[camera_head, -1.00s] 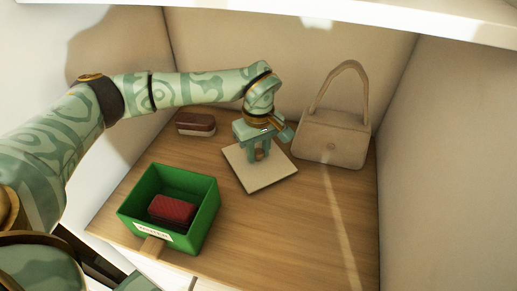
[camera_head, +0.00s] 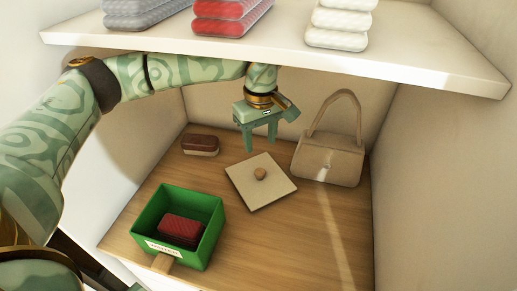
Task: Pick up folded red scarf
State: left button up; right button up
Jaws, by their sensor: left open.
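A folded red stack (camera_head: 232,12), cut off by the top edge, lies on the upper shelf between grey and white folded stacks. A dark red ribbed bundle (camera_head: 180,230) lies inside the open green box (camera_head: 211,232) at the lower left. I cannot tell for certain which of the two is the scarf. My left gripper (camera_head: 261,143) is open and empty, fingers down, below the shelf edge and above a square beige lid (camera_head: 278,187) with a round wooden knob. My right gripper is out of view.
The upper shelf (camera_head: 420,63) overhangs the left arm. Grey (camera_head: 140,12) and white (camera_head: 340,22) folded stacks flank the red one. A beige handbag (camera_head: 328,163) stands right of the lid, and a brown-and-cream item (camera_head: 200,146) lies behind the box. The lower surface's front right is free.

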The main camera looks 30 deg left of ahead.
aim_at(182, 230)
jog(key=k+l, duration=0.5)
jog(key=k, duration=0.15)
jog(key=k+l, duration=0.5)
jog(key=k, duration=0.2)
